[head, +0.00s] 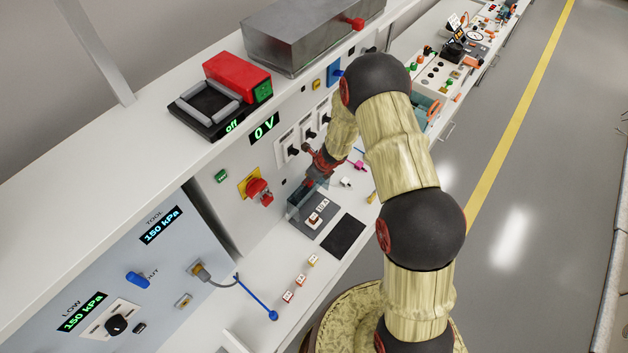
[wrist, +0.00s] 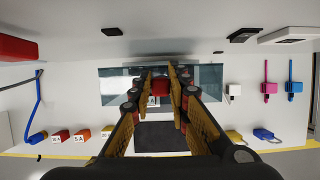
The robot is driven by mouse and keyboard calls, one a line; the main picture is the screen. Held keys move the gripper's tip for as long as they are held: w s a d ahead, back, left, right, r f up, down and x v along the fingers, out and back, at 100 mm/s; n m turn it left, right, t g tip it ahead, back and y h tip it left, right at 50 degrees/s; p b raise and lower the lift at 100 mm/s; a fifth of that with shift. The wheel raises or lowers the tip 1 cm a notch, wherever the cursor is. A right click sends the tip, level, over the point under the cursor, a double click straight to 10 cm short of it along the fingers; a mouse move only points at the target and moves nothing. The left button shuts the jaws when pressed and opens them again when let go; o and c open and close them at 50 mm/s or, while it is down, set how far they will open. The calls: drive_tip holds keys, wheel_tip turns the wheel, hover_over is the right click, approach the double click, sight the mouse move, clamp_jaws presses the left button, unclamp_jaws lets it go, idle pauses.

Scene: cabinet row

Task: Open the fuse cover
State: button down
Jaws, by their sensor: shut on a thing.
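The fuse cover (head: 297,197) is a clear, bluish panel at the back of a dark grey fuse base (head: 302,225). In the wrist view the cover (wrist: 115,90) spans both sides of my fingers. My gripper (head: 318,166) reaches down to the cover, and in the wrist view (wrist: 161,86) its fingers are shut on a small red part at the cover's middle. A labelled fuse (head: 316,216) sits on the base in front of the panel. The cover looks raised in the head view, but its exact angle is hard to tell because my fingers hide part of it.
A black pad (head: 343,237) lies beside the base. Loose labelled fuses (head: 300,280) and a blue-ended lead (head: 272,315) lie on the bench to the left. A red emergency knob (head: 258,190) sticks out of the panel. Small coloured pieces (wrist: 270,88) stand to the right.

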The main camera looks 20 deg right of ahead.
drive_tip(key=shift+w+a+r+p, duration=0.15)
drive_tip(key=shift+w+a+p, duration=0.15)
drive_tip(key=shift+w+a, duration=0.3)
drive_tip(key=shift+w+d, duration=0.1)
drive_tip(key=shift+w, duration=0.05)
drive_tip(key=c, duration=1.7)
unclamp_jaws()
drive_tip(key=v, duration=1.2)
